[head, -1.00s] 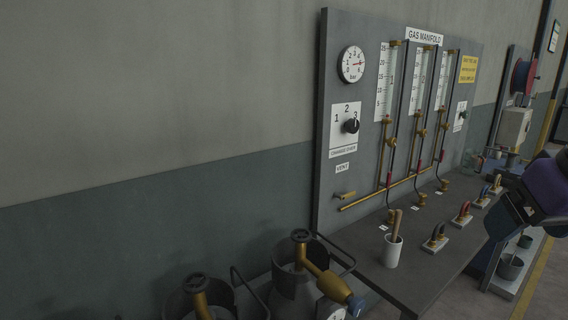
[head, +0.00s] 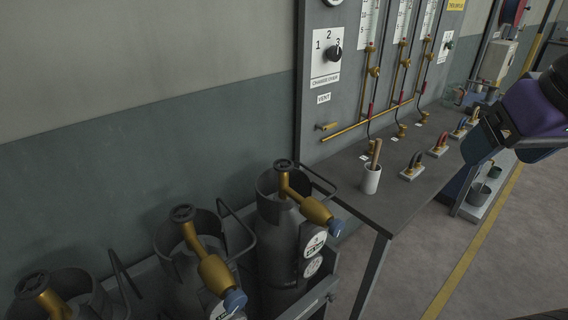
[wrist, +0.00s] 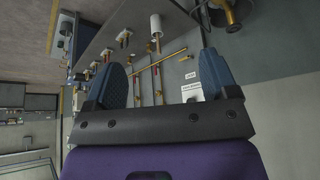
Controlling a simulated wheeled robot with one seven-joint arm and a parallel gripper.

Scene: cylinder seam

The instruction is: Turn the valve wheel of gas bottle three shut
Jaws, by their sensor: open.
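Three dark grey gas bottles stand in a row at the lower left of the head view. The rightmost (head: 280,265) has a label that seems to read 3. Its black valve wheel (head: 284,165) sits on top of a brass valve, inside an open collar, with a blue-ended regulator (head: 316,210) angled to the right. My gripper (wrist: 165,78) is open and empty in the wrist view, with two blue fingers wide apart. In the head view its purple body and blue finger (head: 480,145) are at the right edge, over the bench side, well away from the bottles.
The bench (head: 345,190) beside bottle three holds a white cup (head: 371,180) with a wooden handle and several shackle-like fittings. The gas manifold panel (head: 310,120) rises behind it. Two more bottles (head: 185,270) stand left of bottle three. Wire handles rise between the bottles.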

